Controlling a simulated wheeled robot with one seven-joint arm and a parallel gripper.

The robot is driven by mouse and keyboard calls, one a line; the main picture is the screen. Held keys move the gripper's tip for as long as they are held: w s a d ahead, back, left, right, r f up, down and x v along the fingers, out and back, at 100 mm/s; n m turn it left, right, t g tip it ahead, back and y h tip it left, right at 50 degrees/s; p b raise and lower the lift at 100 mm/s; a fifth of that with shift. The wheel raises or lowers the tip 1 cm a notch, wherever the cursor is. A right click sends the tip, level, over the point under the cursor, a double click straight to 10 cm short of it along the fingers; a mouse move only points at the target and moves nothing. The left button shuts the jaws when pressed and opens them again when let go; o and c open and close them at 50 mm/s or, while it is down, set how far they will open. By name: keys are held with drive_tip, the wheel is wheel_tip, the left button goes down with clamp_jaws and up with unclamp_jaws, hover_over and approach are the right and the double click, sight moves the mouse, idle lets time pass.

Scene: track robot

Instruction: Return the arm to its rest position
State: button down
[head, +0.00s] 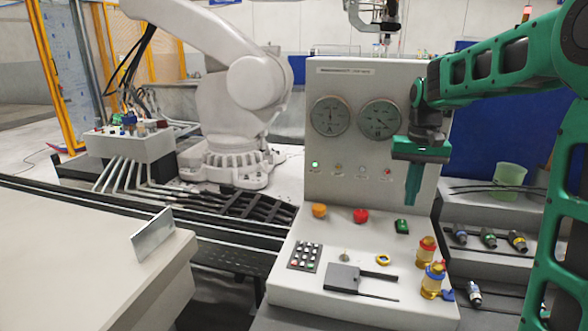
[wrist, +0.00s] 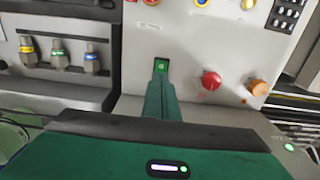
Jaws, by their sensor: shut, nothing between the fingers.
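My arm is green and black and comes in from the right in the head view. My gripper (head: 412,188) hangs in front of the upright panel of the grey control console (head: 325,195), with its fingers pointing down. The fingers are shut and empty. They sit above a green switch (head: 402,226) on the console's sloped desk and look apart from it. In the wrist view the shut fingers (wrist: 162,85) line up with the green switch (wrist: 161,66), which shows lit just beyond the tips.
A red button (head: 360,216) and an orange knob (head: 319,211) are left of the switch. Two gauges are on the panel behind my gripper. Brass-and-glass fittings (head: 427,252) stand at the desk's right. A white robot arm (head: 250,85) stands left. A green bucket (head: 509,174) is at right.

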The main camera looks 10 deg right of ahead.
drive_tip(key=shift+m, duration=0.9)
drive_tip(key=s+f, duration=0.2)
drive_tip(key=s, duration=0.8)
drive_tip(key=s+d+f, duration=0.1)
drive_tip(key=s+f, duration=0.1)
drive_tip(key=s, duration=0.9)
drive_tip(key=s+f, duration=0.3)
drive_tip(key=s, duration=0.8)
drive_tip(key=shift+s+d+f, duration=0.1)
drive_tip(key=shift+s+d, duration=0.1)
drive_tip(key=shift+d, duration=0.2)
drive_tip(key=w+r, duration=0.8)
drive_tip(key=w, duration=0.6)
wheel_tip(320, 180, up, 6)
drive_tip(key=r+n, duration=0.1)
drive_tip(key=n, duration=0.1)
hover_over(403, 228)
drive_tip(key=shift+a+f, duration=0.1)
drive_tip(key=shift+f, duration=0.15)
drive_tip(key=shift+f, duration=0.1)
wheel_tip(403, 228, down, 14)
drive_tip(key=shift+r, duration=0.1)
